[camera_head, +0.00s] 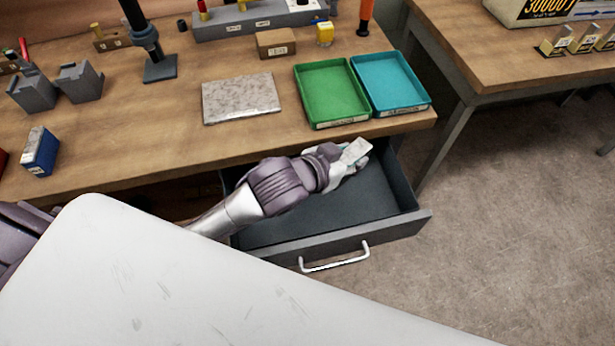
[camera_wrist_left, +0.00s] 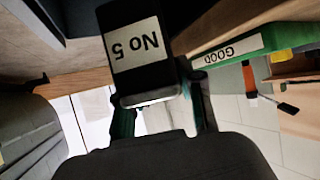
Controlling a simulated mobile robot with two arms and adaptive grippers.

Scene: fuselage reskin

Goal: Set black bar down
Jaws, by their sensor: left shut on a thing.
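The black bar (camera_wrist_left: 124,22) carries a white label reading "No 5". In the left wrist view it sits between the fingers of my left gripper (camera_wrist_left: 160,108), which is shut on it. In the head view my left gripper (camera_head: 350,157) is over the back right part of the open drawer, near the table's front edge. The bar's pale label face (camera_head: 357,150) shows at the fingertips there; the rest of the bar is hidden. I cannot tell whether it touches anything. My right gripper is not in view.
The grey drawer (camera_head: 290,228) looks empty where visible, with a white handle (camera_head: 335,258) in front. On the wooden table (camera_head: 150,130) are a green tray (camera_head: 336,125), a teal tray (camera_head: 408,108) and a speckled plate (camera_head: 240,98). The green tray's "GOOD" label (camera_wrist_left: 227,50) shows in the wrist view.

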